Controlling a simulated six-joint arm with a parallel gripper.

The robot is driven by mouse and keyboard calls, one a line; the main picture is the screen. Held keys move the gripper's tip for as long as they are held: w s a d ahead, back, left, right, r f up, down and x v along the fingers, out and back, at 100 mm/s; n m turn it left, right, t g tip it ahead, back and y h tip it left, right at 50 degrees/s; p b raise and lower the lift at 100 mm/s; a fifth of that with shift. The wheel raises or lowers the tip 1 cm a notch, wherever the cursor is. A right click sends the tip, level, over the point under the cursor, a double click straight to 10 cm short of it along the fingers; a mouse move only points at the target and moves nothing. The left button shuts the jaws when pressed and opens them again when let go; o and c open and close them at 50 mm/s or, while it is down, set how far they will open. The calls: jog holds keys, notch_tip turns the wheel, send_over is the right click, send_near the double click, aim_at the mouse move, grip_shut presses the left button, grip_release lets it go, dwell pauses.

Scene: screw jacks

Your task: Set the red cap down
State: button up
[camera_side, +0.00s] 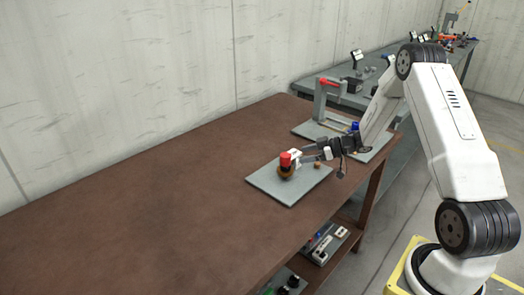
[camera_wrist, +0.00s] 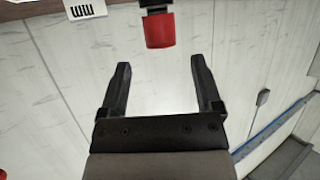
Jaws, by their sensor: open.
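The red cap (camera_side: 286,159) sits on top of a short brown and dark post on a grey plate (camera_side: 263,184) in the side view. In the wrist view the red cap (camera_wrist: 158,31) is beyond my fingertips, with a black part against it at the picture's top edge. My gripper (camera_side: 308,156) is just right of the cap in the side view. In the wrist view my gripper (camera_wrist: 160,68) has its two dark fingers spread, with nothing between them. The cap's contact with the post is too small to tell clearly.
A small brown piece (camera_side: 317,165) lies on the plate. A grey stand with a red-topped arm (camera_side: 329,84) and a blue part (camera_side: 354,126) are farther back. The brown table (camera_side: 130,210) is clear at left. A white marked block (camera_wrist: 86,10) shows in the wrist view.

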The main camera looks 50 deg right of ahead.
jog(key=shift+s+d+r, duration=0.2)
jog(key=shift+s, duration=0.2)
dwell(0.3)
jog(key=w+a+r+m+g+h, duration=0.15)
jog(key=a+r+m+h, duration=0.25)
jog(key=a+r+h, duration=0.4)
jog(key=s+a+f+m+g+y, duration=0.1)
jog(key=s+a+g, duration=0.6)
jog(key=s+a, duration=0.9)
jog(key=s+f+m, duration=0.1)
jog(key=s, duration=0.1)
jog(key=shift+s+g, duration=0.35)
jog(key=shift+o, duration=1)
jog(key=shift+d, duration=0.1)
